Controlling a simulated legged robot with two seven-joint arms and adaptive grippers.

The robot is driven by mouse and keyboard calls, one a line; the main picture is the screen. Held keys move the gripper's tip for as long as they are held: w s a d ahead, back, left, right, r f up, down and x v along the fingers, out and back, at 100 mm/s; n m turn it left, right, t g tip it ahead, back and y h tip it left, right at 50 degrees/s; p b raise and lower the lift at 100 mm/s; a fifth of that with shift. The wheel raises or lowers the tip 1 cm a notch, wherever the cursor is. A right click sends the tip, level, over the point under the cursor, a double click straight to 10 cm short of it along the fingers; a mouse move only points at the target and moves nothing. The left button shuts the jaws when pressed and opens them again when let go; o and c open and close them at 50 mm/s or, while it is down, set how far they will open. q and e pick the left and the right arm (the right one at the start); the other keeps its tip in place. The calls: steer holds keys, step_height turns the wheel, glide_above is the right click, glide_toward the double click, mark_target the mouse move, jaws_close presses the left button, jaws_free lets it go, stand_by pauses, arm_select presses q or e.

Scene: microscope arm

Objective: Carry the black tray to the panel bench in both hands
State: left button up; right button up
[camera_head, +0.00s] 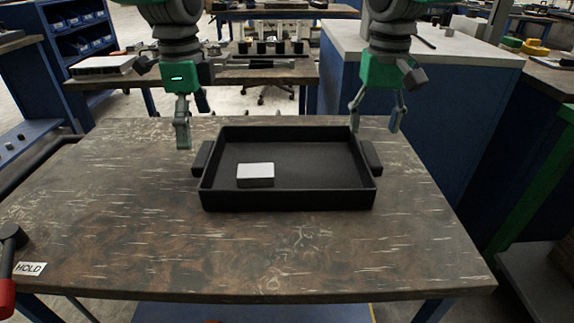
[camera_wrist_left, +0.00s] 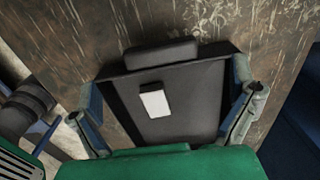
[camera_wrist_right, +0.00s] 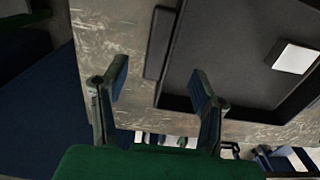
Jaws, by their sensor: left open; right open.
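The black tray (camera_head: 288,201) sits flat on a worn brown wooden bench (camera_head: 130,240), with a dark handle block on its left side (camera_head: 202,158) and its right side (camera_head: 371,158). A small white-topped box (camera_head: 255,175) lies inside it, left of the middle. My left gripper (camera_head: 192,124) is open and empty, above the bench near the tray's left handle. My right gripper (camera_head: 375,122) is open and empty, near the tray's back right corner. In the left wrist view the tray (camera_wrist_left: 190,95) shows between the spread fingers. I cannot tell which bench is the panel bench.
Behind stands another bench (camera_head: 105,85) bearing several black cylinders and a grey box (camera_head: 102,66). A white-topped blue cabinet (camera_head: 430,62) stands at the back right. A "HOLD" label (camera_head: 30,269) is at the front left. The wood in front of the tray is clear.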

mark_target(202, 152)
arm_select(q)
step_height(202, 152, down, 7)
steer(key=shift+r, duration=0.1)
arm_select(e)
step_height(202, 152, down, 7)
steer(key=shift+r, duration=0.1)
arm_select(q)
steer(key=shift+c, duration=0.5)
arm_select(e)
steer(key=shift+c, duration=0.3)
arm_select(q)
steer(key=c, duration=1.3)
arm_select(e)
jaws_close()
